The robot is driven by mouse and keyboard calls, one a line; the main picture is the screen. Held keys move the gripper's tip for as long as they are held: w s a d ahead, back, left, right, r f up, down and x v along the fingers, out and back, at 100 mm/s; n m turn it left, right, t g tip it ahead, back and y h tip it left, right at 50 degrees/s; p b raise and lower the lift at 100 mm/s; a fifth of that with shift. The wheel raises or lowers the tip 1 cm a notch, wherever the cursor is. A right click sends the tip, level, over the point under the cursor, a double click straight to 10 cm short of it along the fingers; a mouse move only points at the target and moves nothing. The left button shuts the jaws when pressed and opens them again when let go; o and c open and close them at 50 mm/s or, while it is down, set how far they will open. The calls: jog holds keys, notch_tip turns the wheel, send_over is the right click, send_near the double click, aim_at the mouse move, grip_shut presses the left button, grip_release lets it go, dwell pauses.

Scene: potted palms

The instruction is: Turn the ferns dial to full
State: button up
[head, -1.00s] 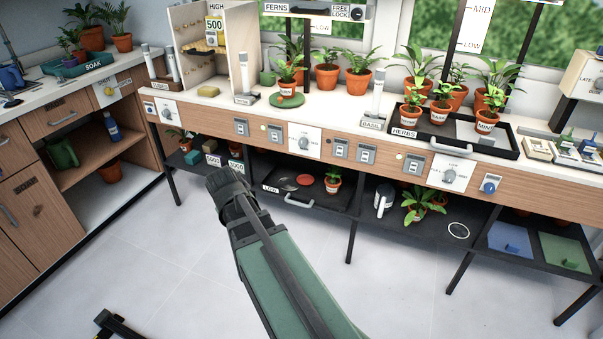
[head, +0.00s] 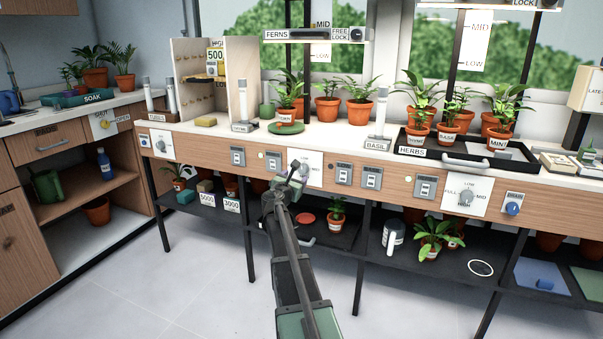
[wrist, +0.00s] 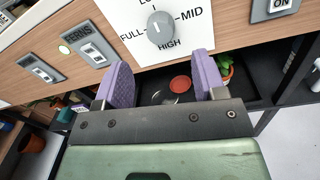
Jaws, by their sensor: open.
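A grey round dial (wrist: 160,28) sits on a white plate on the wooden front panel, marked FULL at left, MID at right and HIGH below; the top label is cut off. Its exact pointer setting is hard to read. A FERNS label (wrist: 79,34) is beside a switch (wrist: 94,51) just left of the plate. My gripper (wrist: 162,60) is open and empty, its purple pads apart, just below the dial and not around it. In the head view my gripper (head: 290,180) partly covers the dial plate (head: 313,163).
Another dial (head: 466,197) is further right on the panel, with several switches between. Below the panel, a dark shelf (head: 345,243) holds a red disc (head: 307,218) and plants. Potted plants stand on the bench above.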

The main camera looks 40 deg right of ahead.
aim_at(302, 170)
jog(key=x, duration=0.7)
jog(key=shift+w+d, duration=0.2)
jog(key=shift+d, duration=0.05)
jog(key=c, duration=0.9)
